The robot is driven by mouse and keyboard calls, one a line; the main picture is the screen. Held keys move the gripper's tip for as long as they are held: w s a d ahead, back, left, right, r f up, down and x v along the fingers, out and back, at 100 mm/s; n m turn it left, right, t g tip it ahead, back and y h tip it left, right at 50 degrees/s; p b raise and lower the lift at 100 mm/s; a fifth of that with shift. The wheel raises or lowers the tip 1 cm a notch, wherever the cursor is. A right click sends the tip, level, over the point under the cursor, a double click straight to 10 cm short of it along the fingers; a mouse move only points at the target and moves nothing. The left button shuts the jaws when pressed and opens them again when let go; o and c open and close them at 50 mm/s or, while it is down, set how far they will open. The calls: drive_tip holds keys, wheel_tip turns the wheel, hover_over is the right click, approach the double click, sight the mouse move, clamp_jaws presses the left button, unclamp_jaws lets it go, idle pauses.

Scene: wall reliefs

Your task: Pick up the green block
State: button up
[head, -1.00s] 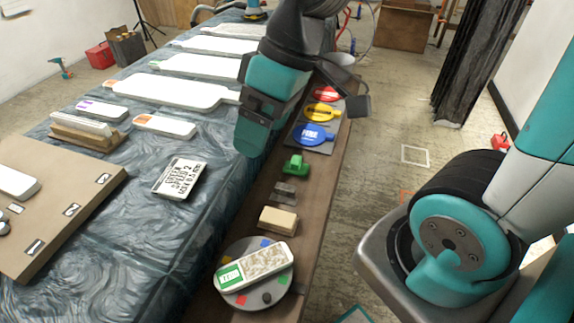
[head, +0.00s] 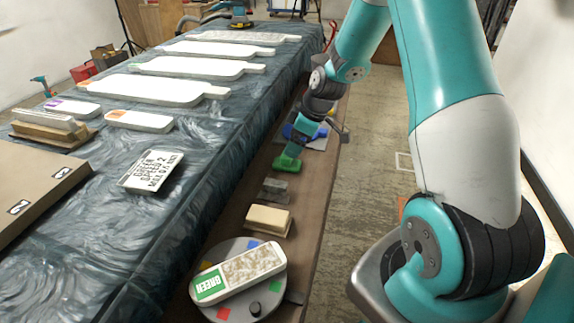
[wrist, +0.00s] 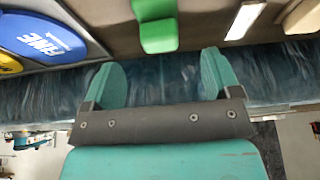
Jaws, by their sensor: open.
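The green block (head: 287,163) sits on the brown wooden ledge beside the covered table in the head view. In the wrist view the green block (wrist: 157,27) shows at the top middle, beyond the fingertips and roughly centred between them. The block looks apart from both fingers.
A blue disc (wrist: 45,35) lies left of the block in the wrist view. Grey pieces (head: 273,189), a beige block (head: 268,220) and a round plate (head: 212,281) with a tray labelled GREEN (head: 240,270) line the near ledge. The covered table (head: 150,225) borders the ledge on the left.

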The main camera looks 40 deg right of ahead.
sight(284, 158)
drive_tip(key=x, duration=0.7)
drive_tip(key=shift+w+a+f+b, duration=0.15)
drive_tip(key=shift+w+f+b, duration=0.1)
drive_tip(key=shift+w+b, duration=0.1)
drive_tip(key=shift+c, duration=0.5)
drive_tip(key=c, duration=0.9)
